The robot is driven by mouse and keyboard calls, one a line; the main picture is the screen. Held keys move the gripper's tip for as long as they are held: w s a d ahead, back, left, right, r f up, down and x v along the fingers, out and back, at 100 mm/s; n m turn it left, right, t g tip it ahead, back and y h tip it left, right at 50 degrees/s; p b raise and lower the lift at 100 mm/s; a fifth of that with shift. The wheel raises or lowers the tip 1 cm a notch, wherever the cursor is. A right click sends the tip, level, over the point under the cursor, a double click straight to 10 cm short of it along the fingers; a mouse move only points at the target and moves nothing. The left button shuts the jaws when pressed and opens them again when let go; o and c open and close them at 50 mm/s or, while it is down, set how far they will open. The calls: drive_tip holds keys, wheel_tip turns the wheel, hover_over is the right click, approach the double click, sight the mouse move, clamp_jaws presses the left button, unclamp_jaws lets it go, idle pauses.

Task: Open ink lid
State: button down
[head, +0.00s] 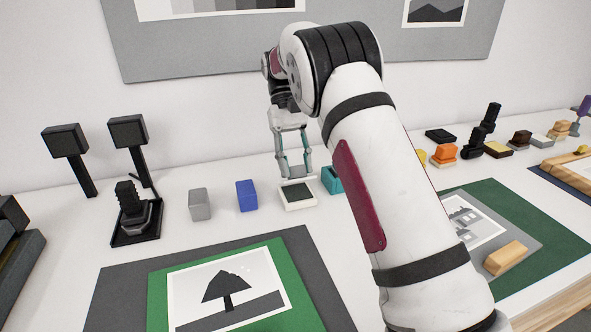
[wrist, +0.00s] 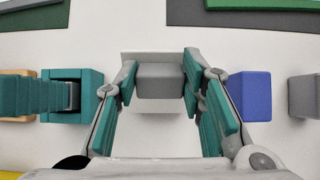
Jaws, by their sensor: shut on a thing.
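The ink pad (head: 299,199) is a small pale, square-edged case with a dark top on the white table, between a blue block and a teal object. My gripper (head: 296,175) points down right over it. In the wrist view, my gripper (wrist: 160,85) has its teal fingers closed on either side of a grey block-like lid (wrist: 160,77). A wider pale plate (wrist: 160,55) shows behind that lid.
The blue block (head: 246,196) and a grey block (head: 200,204) stand left of the ink pad. The teal object (head: 332,180) stands close on its right, partly behind my arm. A black stamp (head: 132,210) is farther left. A green-matted tree print (head: 228,290) lies in front.

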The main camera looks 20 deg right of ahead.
drive_tip(key=shift+w, duration=0.1)
idle(0.3)
drive_tip(key=c, duration=1)
unclamp_jaws()
drive_tip(key=shift+c, duration=0.2)
drive_tip(key=shift+r, duration=0.1)
